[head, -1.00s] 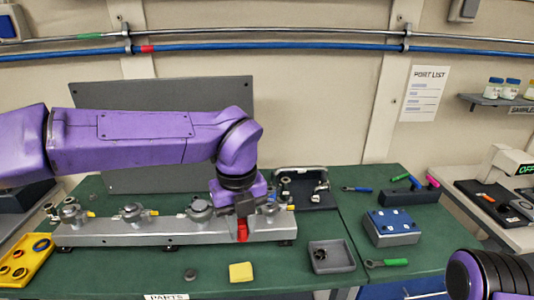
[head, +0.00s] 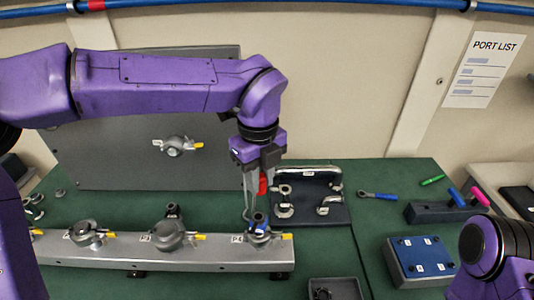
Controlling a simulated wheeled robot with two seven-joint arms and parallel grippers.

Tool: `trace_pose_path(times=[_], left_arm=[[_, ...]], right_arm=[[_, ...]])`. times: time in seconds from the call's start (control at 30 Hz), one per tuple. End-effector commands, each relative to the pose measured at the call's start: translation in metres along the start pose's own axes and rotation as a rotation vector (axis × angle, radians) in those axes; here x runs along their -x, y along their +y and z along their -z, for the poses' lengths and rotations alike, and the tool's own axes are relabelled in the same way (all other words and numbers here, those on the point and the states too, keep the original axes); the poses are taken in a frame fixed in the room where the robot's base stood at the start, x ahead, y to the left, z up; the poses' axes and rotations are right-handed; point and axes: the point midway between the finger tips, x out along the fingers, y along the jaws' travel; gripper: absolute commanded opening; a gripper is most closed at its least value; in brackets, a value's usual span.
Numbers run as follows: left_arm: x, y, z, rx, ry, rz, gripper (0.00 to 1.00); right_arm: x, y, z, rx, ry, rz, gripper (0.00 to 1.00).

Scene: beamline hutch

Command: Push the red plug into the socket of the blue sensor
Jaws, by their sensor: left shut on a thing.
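My left gripper (head: 254,184) comes down from the purple arm and is shut on the red plug (head: 263,185). The plug shows as a small red piece at the fingers, partly hidden by them. The blue sensor (head: 259,218) is a small part with blue on it, at the right end of the grey rail (head: 205,254), beside a yellow tab. The plug is above the sensor in the picture and looks apart from it. The sensor's socket is too small to make out. My right arm shows at the lower right; its gripper is out of view.
Other valve-like fittings (head: 168,235) stand along the rail to the left. A dark tray (head: 330,212) with metal parts lies just right of the gripper. A grey panel (head: 120,165) rises behind.

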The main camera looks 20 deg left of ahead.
Motion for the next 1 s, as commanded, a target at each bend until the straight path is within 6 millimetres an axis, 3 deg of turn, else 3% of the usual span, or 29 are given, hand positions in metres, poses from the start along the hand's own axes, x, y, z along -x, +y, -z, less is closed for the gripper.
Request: trace_pose_path(times=[0.3, 0.7, 1.0], left_arm=[[-0.009, 0.016, 0.007, 0.009, -0.009, 0.011, 0.0], [-0.06, 0.003, -0.003, 0.007, -0.001, 0.0, 0.0], [-0.068, 0.002, -0.002, 0.006, 0.0, 0.0, 0.0]], right_arm=[[-0.009, 0.0, -0.005, 0.001, -0.001, -0.001, 0.66], [-0.04, -0.003, -0.017, 0.0, -0.001, -0.001, 0.66], [-0.043, -0.004, -0.019, 0.0, -0.001, -0.001, 0.66]])
